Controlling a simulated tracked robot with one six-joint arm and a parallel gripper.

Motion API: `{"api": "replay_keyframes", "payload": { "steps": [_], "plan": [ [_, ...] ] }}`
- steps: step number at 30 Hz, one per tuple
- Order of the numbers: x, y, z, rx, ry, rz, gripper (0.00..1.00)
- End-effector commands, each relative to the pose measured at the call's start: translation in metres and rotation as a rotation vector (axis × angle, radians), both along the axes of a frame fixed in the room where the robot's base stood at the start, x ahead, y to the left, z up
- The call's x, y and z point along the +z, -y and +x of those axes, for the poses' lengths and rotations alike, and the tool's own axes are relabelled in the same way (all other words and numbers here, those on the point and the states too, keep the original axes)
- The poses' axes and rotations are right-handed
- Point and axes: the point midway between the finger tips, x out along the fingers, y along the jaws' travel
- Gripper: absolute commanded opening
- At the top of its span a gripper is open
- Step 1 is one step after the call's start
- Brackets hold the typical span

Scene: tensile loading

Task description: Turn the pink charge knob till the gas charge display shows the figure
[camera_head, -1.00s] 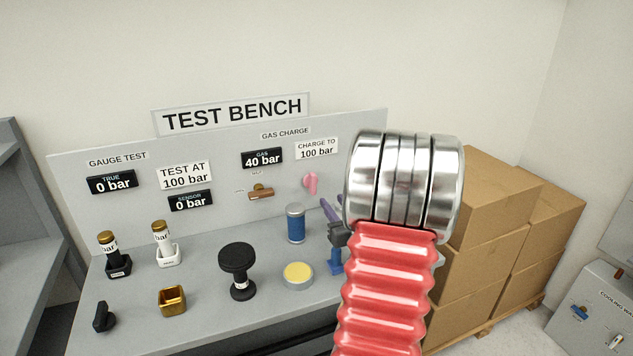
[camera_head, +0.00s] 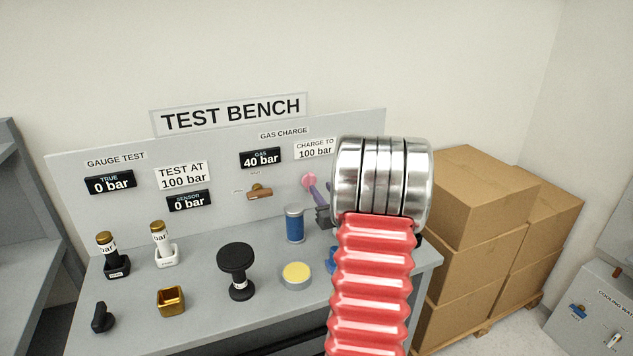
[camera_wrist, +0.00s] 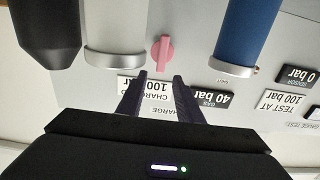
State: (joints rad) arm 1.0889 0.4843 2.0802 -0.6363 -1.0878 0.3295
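The pink charge knob (camera_head: 308,180) is on the upright panel of the test bench, below the "CHARGE TO 100 bar" sign (camera_head: 315,148). The gas charge display (camera_head: 261,158) reads 40 bar. My gripper (camera_wrist: 159,76) is open, its two dark fingers pointing at the knob. In the wrist view, which is upside down, the pink knob (camera_wrist: 162,53) lies just beyond the gap between the fingertips, its bar roughly vertical. In the head view, my arm hides much of the gripper and the fingers overlap the knob's lower part.
A blue canister (camera_head: 294,224) stands on the bench just left of my gripper. A brown-handled valve (camera_head: 259,192) is left of the knob. A black knobbed piece (camera_head: 237,270) and a yellow-topped disc (camera_head: 296,275) are nearer. Cardboard boxes (camera_head: 485,205) stand right of the bench.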

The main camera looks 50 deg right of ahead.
Motion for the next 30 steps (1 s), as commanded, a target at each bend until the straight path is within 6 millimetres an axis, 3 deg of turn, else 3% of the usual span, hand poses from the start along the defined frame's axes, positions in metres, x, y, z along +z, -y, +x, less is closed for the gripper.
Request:
{"api": "replay_keyframes", "payload": {
  "steps": [6,13,25,30],
  "plan": [
    [0.0,0.017,0.03,0.002,0.001,-0.001,0.33],
    [0.0,0.03,0.052,0.001,0.001,-0.001,0.33],
    [0.0,0.033,0.055,0.0,0.001,0.001,0.32],
    [0.0,0.033,0.055,-0.001,0.0,0.0,0.2]
  ]
}}
